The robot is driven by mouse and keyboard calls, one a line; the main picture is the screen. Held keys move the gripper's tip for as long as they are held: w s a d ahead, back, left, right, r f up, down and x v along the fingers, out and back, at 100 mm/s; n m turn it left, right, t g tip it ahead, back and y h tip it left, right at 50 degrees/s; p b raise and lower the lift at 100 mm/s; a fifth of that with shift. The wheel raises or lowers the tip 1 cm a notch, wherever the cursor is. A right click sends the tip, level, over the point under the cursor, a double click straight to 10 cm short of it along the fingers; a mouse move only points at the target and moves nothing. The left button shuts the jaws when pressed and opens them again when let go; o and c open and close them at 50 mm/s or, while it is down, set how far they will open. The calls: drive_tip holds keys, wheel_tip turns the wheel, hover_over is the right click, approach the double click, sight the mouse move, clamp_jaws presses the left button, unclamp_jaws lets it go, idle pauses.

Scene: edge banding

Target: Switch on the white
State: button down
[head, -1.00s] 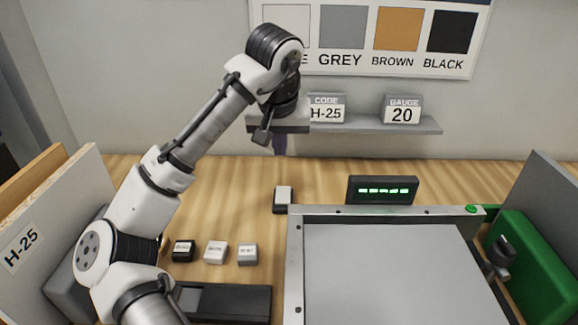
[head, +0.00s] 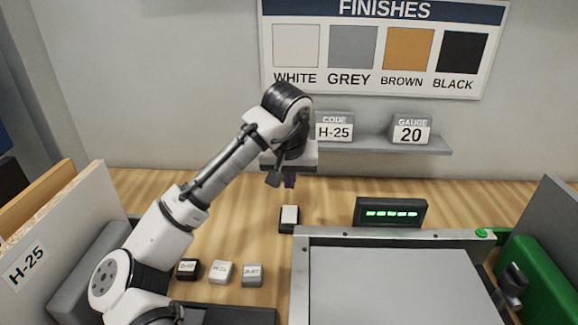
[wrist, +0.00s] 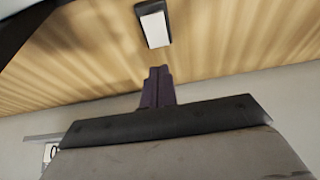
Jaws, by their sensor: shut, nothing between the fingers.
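A small dark-framed switch with a white rocker face (head: 289,216) sits on the wooden bench, left of the machine's back corner. It also shows at the top of the wrist view (wrist: 154,25). My gripper (head: 288,183) is above and behind the switch in the head view, with its dark purple fingers together and empty. In the wrist view the closed fingers (wrist: 158,82) point toward the switch, with a gap of bench between. I cannot tell the rocker's position. A small white labelled block (head: 221,272) stands on the bench between a black block (head: 188,269) and a grey block (head: 252,275).
A machine with a grey top plate (head: 395,285), green-lit display (head: 390,213) and green button (head: 482,233) fills the right. A shelf (head: 390,147) with code and gauge signs is on the wall. A board marked H-25 (head: 40,262) stands left.

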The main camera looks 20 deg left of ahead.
sight(290, 207)
drive_tip(key=x, duration=0.2)
drive_tip(key=p+x, duration=0.1)
drive_tip(key=x, duration=0.2)
drive_tip(key=s+x, duration=0.1)
drive_tip(key=x, duration=0.1)
drive_tip(key=shift+w+d+f, duration=0.1)
drive_tip(key=shift+w+f, duration=0.05)
drive_tip(key=shift+f, duration=0.25)
drive_tip(key=shift+w+f, duration=0.15)
drive_tip(key=shift+f, duration=0.15)
drive_tip(key=shift+s+d+r+p, duration=0.1)
drive_tip(key=shift+s+p, duration=0.05)
drive_tip(key=shift+s, duration=0.25)
drive_tip(key=shift+s+r+p, duration=0.1)
drive_tip(key=shift+s+p, duration=0.05)
drive_tip(key=shift+s, duration=0.25)
